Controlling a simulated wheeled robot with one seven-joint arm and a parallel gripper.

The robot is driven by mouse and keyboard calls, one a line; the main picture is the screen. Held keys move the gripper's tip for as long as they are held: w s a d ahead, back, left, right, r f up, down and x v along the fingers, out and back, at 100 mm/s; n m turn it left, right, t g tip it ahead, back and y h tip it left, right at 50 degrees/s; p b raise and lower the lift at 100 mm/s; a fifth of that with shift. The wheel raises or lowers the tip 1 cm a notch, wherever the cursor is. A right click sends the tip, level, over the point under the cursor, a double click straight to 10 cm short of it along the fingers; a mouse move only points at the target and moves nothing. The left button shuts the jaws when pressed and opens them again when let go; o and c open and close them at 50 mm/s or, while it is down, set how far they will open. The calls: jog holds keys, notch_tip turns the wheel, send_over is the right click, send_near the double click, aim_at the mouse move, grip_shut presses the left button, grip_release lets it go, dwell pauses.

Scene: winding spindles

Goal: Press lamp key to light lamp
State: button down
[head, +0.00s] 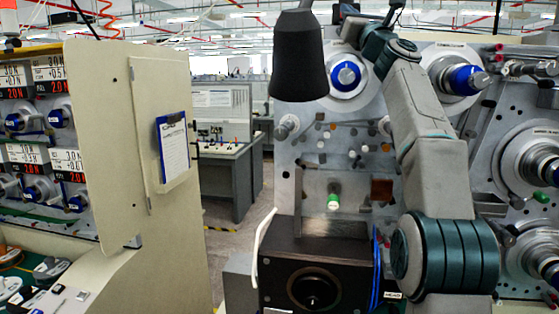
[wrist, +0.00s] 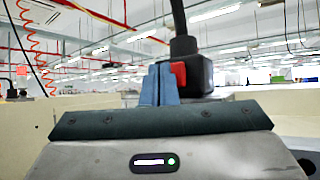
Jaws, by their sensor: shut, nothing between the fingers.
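A black, cone-shaped lamp (head: 300,55) hangs at the upper middle of the head view. I see no glow from it, and its underside is hidden. In the wrist view a red key (wrist: 179,72) sits on a black housing (wrist: 199,74) with a thick dark stem rising from it. My gripper (wrist: 158,70) shows its two blue fingers shut and empty, just left of the red key. The fingertips look very close to the key; I cannot tell whether they touch it. The gripper is not clearly visible in the head view.
A winding machine panel (head: 315,160) with spindles and knobs stands behind the lamp, partly covered by my arm. A dark box (head: 315,245) is below. A beige cabinet with a clipboard (head: 172,145) is at left. An aisle shows between them.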

jog(key=s+b, duration=0.1)
jog(key=s, duration=0.2)
jog(key=s+a+b, duration=0.1)
jog(key=s+b, duration=0.1)
jog(key=shift+s+a+b, duration=0.1)
jog(key=shift+s+b, duration=0.2)
jog(key=shift+s, duration=0.1)
dwell(0.3)
